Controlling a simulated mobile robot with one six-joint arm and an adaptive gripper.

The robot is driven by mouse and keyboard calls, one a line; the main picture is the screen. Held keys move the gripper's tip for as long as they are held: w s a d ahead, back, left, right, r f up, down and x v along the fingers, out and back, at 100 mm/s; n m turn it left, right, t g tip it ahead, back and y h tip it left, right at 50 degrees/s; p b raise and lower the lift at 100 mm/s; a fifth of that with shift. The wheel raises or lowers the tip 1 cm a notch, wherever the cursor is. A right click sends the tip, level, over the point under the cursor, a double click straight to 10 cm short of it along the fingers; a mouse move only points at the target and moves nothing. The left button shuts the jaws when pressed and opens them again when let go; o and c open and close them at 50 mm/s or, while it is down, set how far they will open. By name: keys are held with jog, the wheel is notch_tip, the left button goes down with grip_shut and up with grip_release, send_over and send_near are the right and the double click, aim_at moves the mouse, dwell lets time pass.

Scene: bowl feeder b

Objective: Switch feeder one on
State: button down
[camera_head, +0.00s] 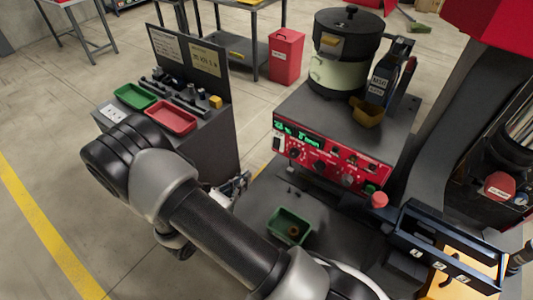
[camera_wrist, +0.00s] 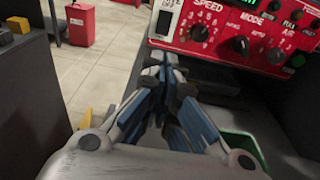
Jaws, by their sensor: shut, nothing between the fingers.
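The feeder's red control panel (camera_head: 330,158) carries a lit green display, several black knobs and small buttons. In the wrist view the panel (camera_wrist: 225,42) fills the upper right, with knobs marked SPEED (camera_wrist: 199,33) and MODE (camera_wrist: 240,45). A white-framed rocker switch (camera_wrist: 165,21) sits at its left end, and shows in the head view (camera_head: 276,143) too. Its position I cannot tell. My gripper (camera_wrist: 166,62) is shut and empty, its tips below the rocker switch in the picture and apparently apart from it. In the head view my gripper (camera_head: 243,180) is left of the panel, partly hidden by my arm.
The round bowl feeder (camera_head: 340,72) stands on the grey housing above the panel. A green bin (camera_head: 278,229) with a small part lies below it. A red mushroom-shaped button (camera_head: 379,200) stands right of it. A dark cabinet with green and red trays (camera_head: 171,117) is at left.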

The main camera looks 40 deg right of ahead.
jog(key=shift+d, duration=0.15)
jog(key=b+x, duration=0.2)
jog(key=x, duration=1.1)
jog(key=shift+w+d+b, duration=0.25)
jog(key=shift+d+b, duration=0.1)
jog(key=shift+w+d+f, duration=0.1)
jog(key=shift+d+f, duration=0.05)
jog(key=shift+d, duration=0.15)
jog(key=shift+a, duration=0.1)
jog(key=s+a+f, duration=0.1)
jog(key=s+a, duration=0.1)
jog(key=a, duration=0.4)
jog(key=s+a, duration=0.2)
jog(key=a, duration=0.5)
jog(key=shift+s+f+p, duration=0.3)
jog(key=shift+f, duration=0.1)
